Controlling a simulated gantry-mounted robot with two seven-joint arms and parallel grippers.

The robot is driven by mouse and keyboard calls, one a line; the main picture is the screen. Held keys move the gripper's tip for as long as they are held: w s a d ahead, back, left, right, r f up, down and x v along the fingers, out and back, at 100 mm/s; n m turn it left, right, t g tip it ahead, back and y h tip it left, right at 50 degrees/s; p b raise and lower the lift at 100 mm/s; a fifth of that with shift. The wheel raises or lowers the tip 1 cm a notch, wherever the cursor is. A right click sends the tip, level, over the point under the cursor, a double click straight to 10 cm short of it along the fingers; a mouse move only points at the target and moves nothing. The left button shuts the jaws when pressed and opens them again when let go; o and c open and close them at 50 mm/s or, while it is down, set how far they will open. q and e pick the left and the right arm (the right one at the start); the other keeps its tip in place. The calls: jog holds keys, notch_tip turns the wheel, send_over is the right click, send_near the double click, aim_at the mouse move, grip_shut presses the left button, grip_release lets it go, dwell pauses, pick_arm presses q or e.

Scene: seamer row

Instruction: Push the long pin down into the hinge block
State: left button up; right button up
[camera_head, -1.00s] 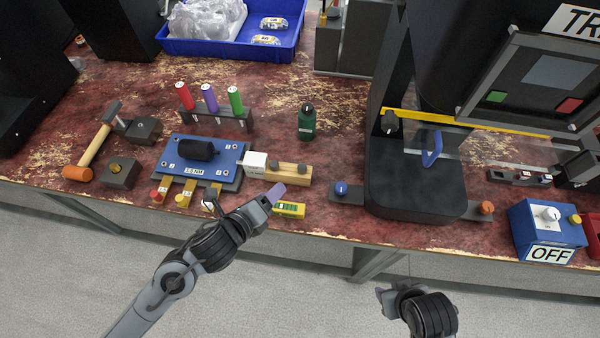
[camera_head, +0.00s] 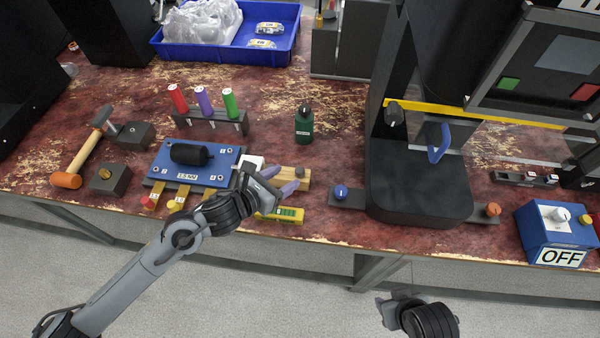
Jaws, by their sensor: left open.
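My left gripper (camera_head: 278,180) is open, with its purple-tipped fingers over the wooden block (camera_head: 303,178) and the white block at its left end, right of the blue plate. The fingers hide part of the wooden block. Two dark blocks stand at the left: one (camera_head: 134,136) beside the hammer head, and one nearer the front (camera_head: 110,180) with a brass-coloured spot on top. I cannot tell which block is the hinge block, and I cannot make out the long pin. My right gripper (camera_head: 383,304) is low in front of the bench, with its fingers too unclear to read.
A hammer (camera_head: 84,153) lies at the left. A blue plate (camera_head: 215,165) carries a black cylinder. Red, purple and green handles stand in a rack (camera_head: 210,122). A yellow level (camera_head: 282,214) lies near the front edge. A green bottle (camera_head: 304,124) and a black press (camera_head: 418,190) stand right.

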aim_at(299, 170)
pick_arm(q)
jog(key=shift+d+b+x, duration=0.3)
jog(key=shift+b+x, duration=0.45)
jog(key=shift+x, duration=1.8)
jog(key=shift+s+r, duration=0.15)
jog(key=shift+s, duration=0.1)
grip_shut()
